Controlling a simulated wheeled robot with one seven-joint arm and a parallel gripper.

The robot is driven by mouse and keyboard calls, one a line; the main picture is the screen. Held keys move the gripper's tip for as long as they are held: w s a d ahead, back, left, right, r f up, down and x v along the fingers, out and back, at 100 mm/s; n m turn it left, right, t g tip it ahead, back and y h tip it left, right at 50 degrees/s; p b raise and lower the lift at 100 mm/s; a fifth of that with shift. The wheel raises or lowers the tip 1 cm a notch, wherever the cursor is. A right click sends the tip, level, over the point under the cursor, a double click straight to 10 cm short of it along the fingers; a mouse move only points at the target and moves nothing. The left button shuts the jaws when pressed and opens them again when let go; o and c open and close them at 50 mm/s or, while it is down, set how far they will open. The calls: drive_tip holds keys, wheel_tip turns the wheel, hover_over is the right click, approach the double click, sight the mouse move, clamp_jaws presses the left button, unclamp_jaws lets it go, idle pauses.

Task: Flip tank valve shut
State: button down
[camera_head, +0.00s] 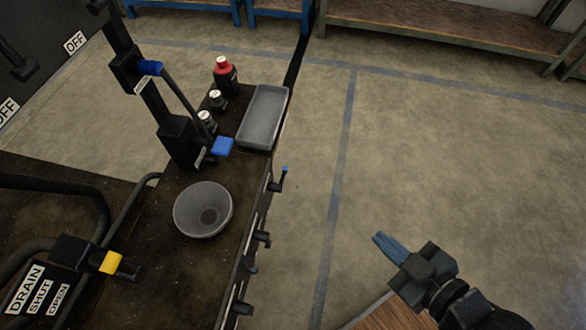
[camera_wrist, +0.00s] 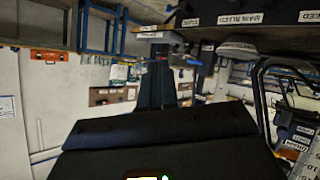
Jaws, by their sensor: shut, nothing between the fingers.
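The bench carries several valves, and I cannot tell for sure which is the tank valve. A yellow-ended lever (camera_head: 110,262) sits by a label (camera_head: 32,290) reading DRAIN, SHUT, OPEN. Another lever with a blue end (camera_head: 222,146) sticks out from a black block on an upright pipe, above the bench. A blue collar (camera_head: 150,67) sits higher on that pipe. My gripper (camera_head: 383,242) is shut and empty over the open floor, right of the bench and apart from every valve.
A grey bowl (camera_head: 203,225) and a grey tray (camera_head: 263,117) stand on the bench beside a red-capped bottle (camera_head: 225,75) and small jars. Small levers (camera_head: 262,237) stick out from the bench's right edge. A MAIN BLEED label (camera_wrist: 240,19) shows in the wrist view. The floor at right is clear.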

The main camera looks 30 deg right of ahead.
drive_tip(key=w+f+n+y, duration=0.2)
drive_tip(key=w+f+n, duration=0.1)
drive_tip(key=w, duration=0.7)
drive_tip(key=w+f+n+g+y, duration=0.1)
drive_tip(key=w+f+n, duration=0.3)
drive_tip(key=w, duration=0.6)
drive_tip(key=shift+d+n+g+y, duration=0.3)
drive_tip(key=shift+d+n+y, duration=0.05)
drive_tip(key=shift+n+y, duration=0.5)
drive_tip(key=shift+w, duration=0.1)
drive_tip(key=d+f+p+x, duration=0.1)
drive_tip(key=d+f+x, duration=0.1)
drive_tip(key=x, duration=1)
drive_tip(key=shift+f, duration=0.2)
